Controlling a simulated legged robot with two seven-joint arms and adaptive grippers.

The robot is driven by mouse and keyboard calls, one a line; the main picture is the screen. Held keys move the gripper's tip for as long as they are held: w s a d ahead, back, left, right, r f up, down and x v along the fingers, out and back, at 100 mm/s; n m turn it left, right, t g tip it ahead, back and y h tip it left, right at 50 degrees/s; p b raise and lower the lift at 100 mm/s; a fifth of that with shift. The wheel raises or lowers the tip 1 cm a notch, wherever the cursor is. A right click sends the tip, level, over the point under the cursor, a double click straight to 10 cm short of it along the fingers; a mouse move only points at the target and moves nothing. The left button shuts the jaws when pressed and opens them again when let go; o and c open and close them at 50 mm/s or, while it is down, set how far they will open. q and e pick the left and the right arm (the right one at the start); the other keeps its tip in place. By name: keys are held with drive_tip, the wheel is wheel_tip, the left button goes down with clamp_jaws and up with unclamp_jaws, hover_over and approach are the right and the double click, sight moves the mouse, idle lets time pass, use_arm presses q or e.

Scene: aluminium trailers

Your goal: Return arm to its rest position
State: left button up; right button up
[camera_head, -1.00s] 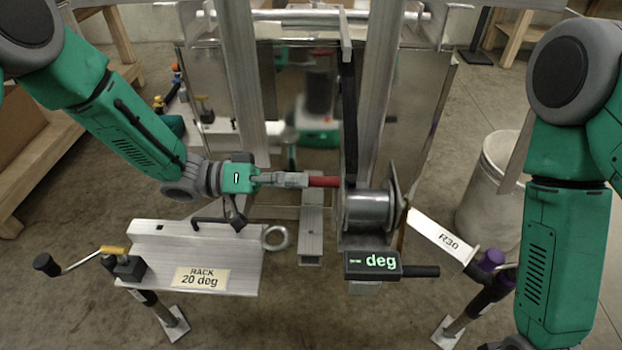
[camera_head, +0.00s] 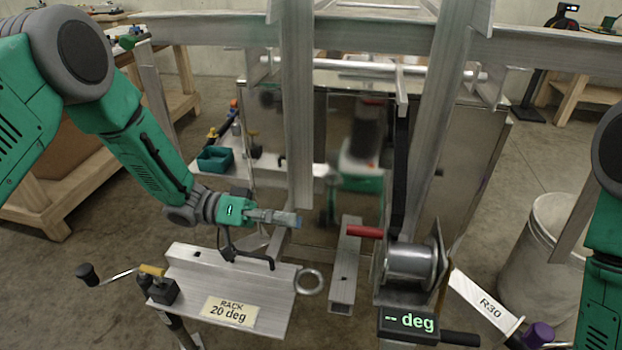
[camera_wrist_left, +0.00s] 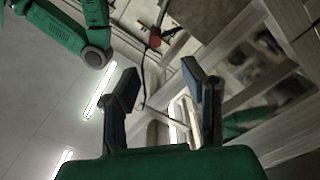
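My left arm comes in from the left in the head view. Its gripper (camera_head: 285,219) is above the rack plate and points right, apart from the red handle (camera_head: 365,232) of the winch (camera_head: 410,262). In the left wrist view the two fingers (camera_wrist_left: 160,98) stand apart with nothing between them. My right arm shows only in part at the right edge of the head view; its gripper is out of view.
The rack plate (camera_head: 186,262), labelled 20 deg, has a crank (camera_head: 112,277) and a ring (camera_head: 309,281). A digital angle display (camera_head: 408,321) sits below the winch. A white bin (camera_head: 540,255) stands right. Aluminium trailer beams (camera_head: 297,110) rise behind.

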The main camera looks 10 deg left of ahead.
use_arm(q)
drive_tip(key=s+a+f+n+t+y, duration=0.1)
drive_tip(key=s+f+n+t+y, duration=0.2)
drive_tip(key=f+y, duration=0.35)
drive_tip(key=s+a+f+n+t+y, duration=0.2)
drive_tip(key=s+f+n+t+y, duration=0.15)
drive_tip(key=f, duration=0.65)
drive_tip(key=s+a+f+g+y, duration=0.2)
drive_tip(key=s+a, duration=0.4)
drive_tip(key=s, duration=0.4)
drive_tip(key=s+a+f+g+y, duration=0.3)
drive_tip(key=s+a+g+y, duration=0.1)
drive_tip(key=s, duration=0.7)
drive_tip(key=shift+s+a+f+n+y, duration=0.15)
drive_tip(key=shift+a+f+n+y, duration=0.25)
drive_tip(key=shift+a+y, duration=0.55)
drive_tip(key=shift+d, duration=0.1)
